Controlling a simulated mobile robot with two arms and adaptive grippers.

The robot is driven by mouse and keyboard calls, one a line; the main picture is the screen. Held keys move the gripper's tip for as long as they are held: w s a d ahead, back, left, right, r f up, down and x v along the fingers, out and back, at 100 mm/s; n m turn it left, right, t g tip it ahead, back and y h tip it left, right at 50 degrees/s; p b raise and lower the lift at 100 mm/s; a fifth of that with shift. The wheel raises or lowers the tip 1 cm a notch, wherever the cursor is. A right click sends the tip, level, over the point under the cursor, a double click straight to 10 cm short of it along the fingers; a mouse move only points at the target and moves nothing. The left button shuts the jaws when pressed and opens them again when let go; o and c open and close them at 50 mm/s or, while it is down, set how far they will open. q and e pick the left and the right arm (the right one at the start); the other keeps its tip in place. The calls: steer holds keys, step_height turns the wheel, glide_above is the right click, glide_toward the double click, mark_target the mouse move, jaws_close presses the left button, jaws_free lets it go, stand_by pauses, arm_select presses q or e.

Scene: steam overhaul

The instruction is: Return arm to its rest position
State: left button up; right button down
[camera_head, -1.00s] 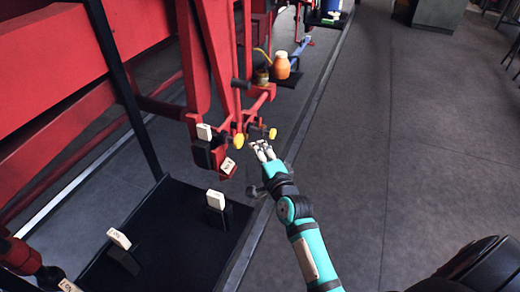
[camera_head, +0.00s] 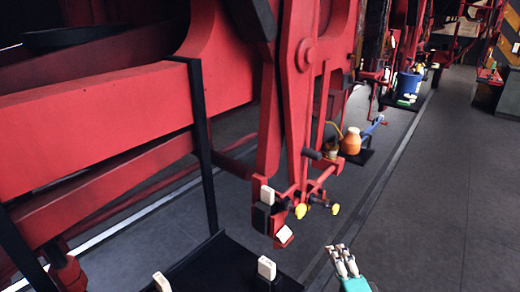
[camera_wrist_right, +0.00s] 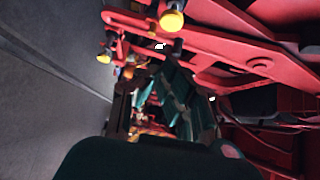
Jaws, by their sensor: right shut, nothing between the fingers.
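My right gripper (camera_head: 341,260) shows at the bottom of the head view, at the end of a teal arm. Its fingers are together and empty, over the grey floor. It is apart from the red machine (camera_head: 95,120), below and to the right of a yellow knob (camera_head: 335,209). The right wrist view looks into red machine parts (camera_wrist_right: 240,60), with a yellow knob (camera_wrist_right: 172,21) near the top and a dark rounded shape across the bottom. My left gripper is not in view.
A black platform (camera_head: 215,265) with white-topped blocks (camera_head: 267,268) lies at the lower left. An orange jug (camera_head: 351,141) and a blue bucket (camera_head: 408,83) stand further back along the machine. The grey floor on the right (camera_head: 440,200) is clear.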

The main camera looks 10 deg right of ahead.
steer(key=s+a+f+n+g+y, duration=0.3)
steer(key=s+a+f+n+g, duration=0.35)
steer(key=s+f+n, duration=0.35)
steer(key=s+d+f+n+g+h, duration=0.1)
steer(key=s+f+n+g, duration=0.1)
steer(key=s+n+g, duration=0.3)
steer(key=s+d+f+n+g+h, duration=0.1)
steer(key=s+f+n+g, duration=0.2)
steer(key=s+n, duration=0.3)
steer(key=s+f+g, duration=0.1)
steer(key=s+f, duration=0.1)
steer(key=f, duration=1.2)
steer(key=s+f, duration=0.2)
steer(key=f, duration=1.2)
steer(key=s+d+f+g, duration=0.1)
steer(key=s+d+f, duration=0.1)
steer(key=s+f, duration=1.3)
steer(key=shift+s+d+b, duration=0.35)
steer(key=shift+b, duration=0.05)
